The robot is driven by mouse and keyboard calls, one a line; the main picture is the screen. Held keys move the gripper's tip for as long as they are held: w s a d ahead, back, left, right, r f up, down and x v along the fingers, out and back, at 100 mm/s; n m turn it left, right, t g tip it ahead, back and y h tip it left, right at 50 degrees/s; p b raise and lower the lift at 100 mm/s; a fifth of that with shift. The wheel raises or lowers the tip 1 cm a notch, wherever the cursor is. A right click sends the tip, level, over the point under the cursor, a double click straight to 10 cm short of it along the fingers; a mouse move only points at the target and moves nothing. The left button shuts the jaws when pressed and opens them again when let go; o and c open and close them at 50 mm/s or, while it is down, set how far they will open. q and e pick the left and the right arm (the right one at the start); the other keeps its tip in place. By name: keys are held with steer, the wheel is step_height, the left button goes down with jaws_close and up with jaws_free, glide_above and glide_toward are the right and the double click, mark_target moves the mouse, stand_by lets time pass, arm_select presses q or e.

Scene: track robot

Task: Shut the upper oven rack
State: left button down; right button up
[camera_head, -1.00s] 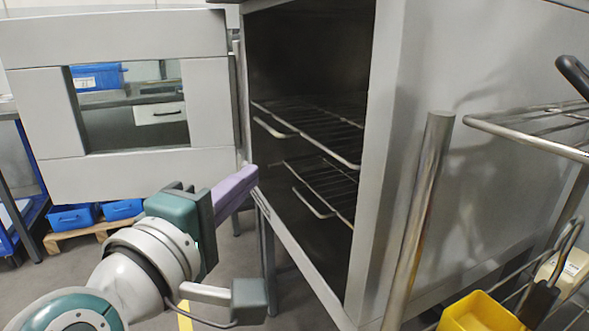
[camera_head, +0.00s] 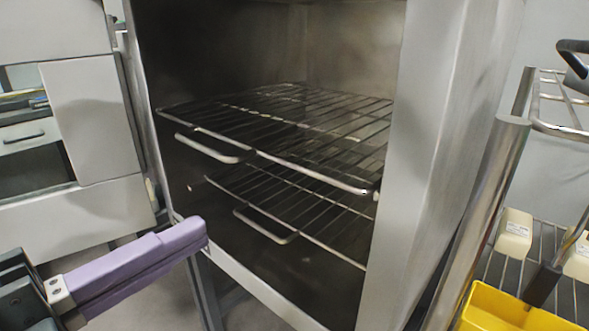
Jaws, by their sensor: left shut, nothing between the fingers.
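The upper oven rack (camera_head: 290,118) is a wire shelf inside the open oven, with a looped handle (camera_head: 208,150) at its front left. Its front edge lies near the oven opening. The lower rack (camera_head: 310,205) sits below it, also with a looped front handle. My left gripper (camera_head: 195,235) has purple fingers, is shut and empty, and points right from the lower left. Its tips are in front of the oven's lower left edge, below the upper rack's handle and apart from it. My right gripper is not in view.
The oven's right wall (camera_head: 440,130) bounds the opening. A metal post (camera_head: 485,215) and a wire cart with a yellow bin (camera_head: 510,312) stand at the right.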

mark_target(303, 173)
arm_select(q)
steer(key=x, duration=1.2)
steer(key=shift+w+d, duration=0.25)
steer(key=shift+d, duration=0.05)
